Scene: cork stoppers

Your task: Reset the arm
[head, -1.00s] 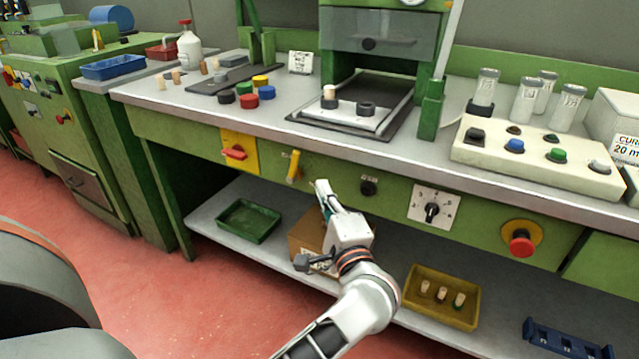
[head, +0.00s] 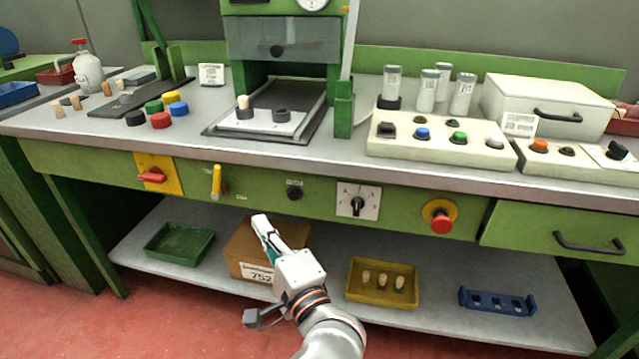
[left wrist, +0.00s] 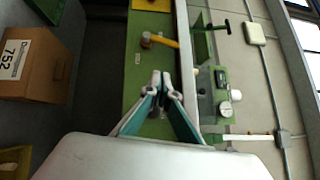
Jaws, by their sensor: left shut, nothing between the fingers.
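My left gripper (head: 265,232) is in front of the green bench, below the front panel and over the shelf with the cardboard box. It is shut and empty. In the left wrist view its fingertips (left wrist: 161,76) meet, with the yellow lever handle and panel beyond them. The arm comes up from the bottom of the head view. My right gripper is not in view. Cork stoppers stand upright in the yellow tray (head: 382,284) on the lower shelf, and others stand on the bench top at the left.
The cardboard box (head: 240,262) sits behind my left gripper, with the green tray (head: 178,246) to its left and the blue rack (head: 497,302) at the right. The yellow lever (head: 216,181), rotary switch (head: 357,205) and red stop button (head: 441,222) stick out of the panel.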

